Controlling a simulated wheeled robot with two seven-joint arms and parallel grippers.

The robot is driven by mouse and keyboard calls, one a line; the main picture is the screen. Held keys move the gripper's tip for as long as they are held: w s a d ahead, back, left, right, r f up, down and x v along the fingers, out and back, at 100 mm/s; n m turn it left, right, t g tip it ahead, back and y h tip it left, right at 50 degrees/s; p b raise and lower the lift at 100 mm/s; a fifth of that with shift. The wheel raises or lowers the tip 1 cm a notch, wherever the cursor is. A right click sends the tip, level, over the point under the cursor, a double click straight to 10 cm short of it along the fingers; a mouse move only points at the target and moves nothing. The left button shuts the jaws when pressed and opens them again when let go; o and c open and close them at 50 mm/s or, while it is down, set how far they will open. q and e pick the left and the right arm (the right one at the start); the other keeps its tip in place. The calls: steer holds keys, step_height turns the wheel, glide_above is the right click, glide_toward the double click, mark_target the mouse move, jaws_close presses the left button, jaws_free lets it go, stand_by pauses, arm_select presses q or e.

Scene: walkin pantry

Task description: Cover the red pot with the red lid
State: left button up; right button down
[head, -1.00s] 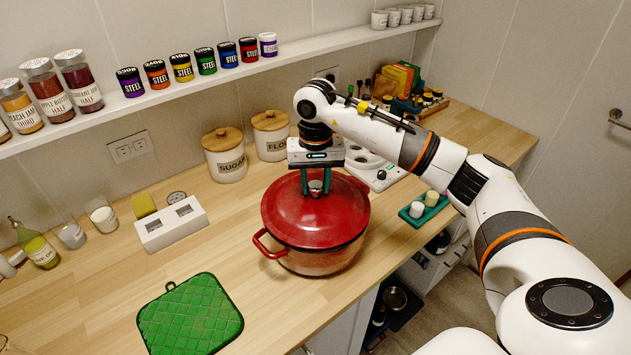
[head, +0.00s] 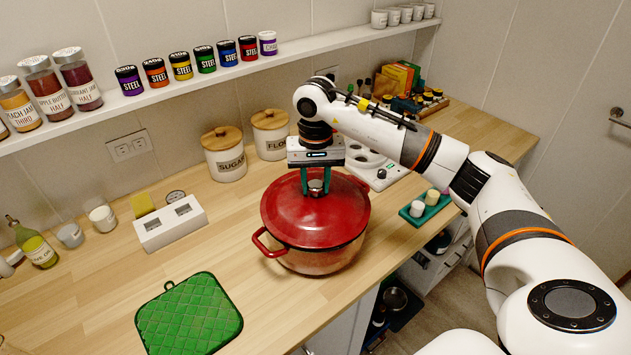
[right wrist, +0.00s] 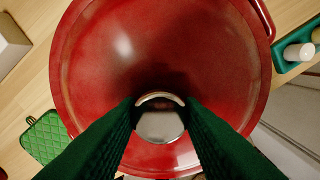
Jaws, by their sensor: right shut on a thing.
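The red pot (head: 318,261) stands on the wooden counter, with a red side handle at its left. The red lid (head: 292,216) lies on top of the pot and covers its mouth; its rim looks level with the pot's rim. My right gripper (head: 316,188) comes down from above, and its green fingers are shut on the lid's silver knob. In the right wrist view the knob (right wrist: 159,124) sits between the two fingers, with the red lid (right wrist: 110,80) spread out below. My left gripper is not in view.
A green quilted potholder (head: 190,314) lies in front of the pot on the left. Sugar (head: 225,160) and flour (head: 271,140) canisters stand behind. A white two-slot block (head: 170,224) stands to the left. A green tray (head: 424,212) with small cups is at the right edge.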

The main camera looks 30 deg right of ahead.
steer(key=shift+f+b, duration=0.45)
steer(key=shift+b, duration=0.25)
stand_by(1.3)
steer(key=c, duration=0.9)
jaws_free()
steer(key=shift+s, duration=0.1)
steer(key=shift+f, duration=0.15)
step_height(320, 180, up, 7)
steer(key=shift+b, duration=1.2)
steer(key=shift+r+p, duration=0.4)
steer(key=shift+r, duration=2.25)
steer(key=shift+f, duration=0.1)
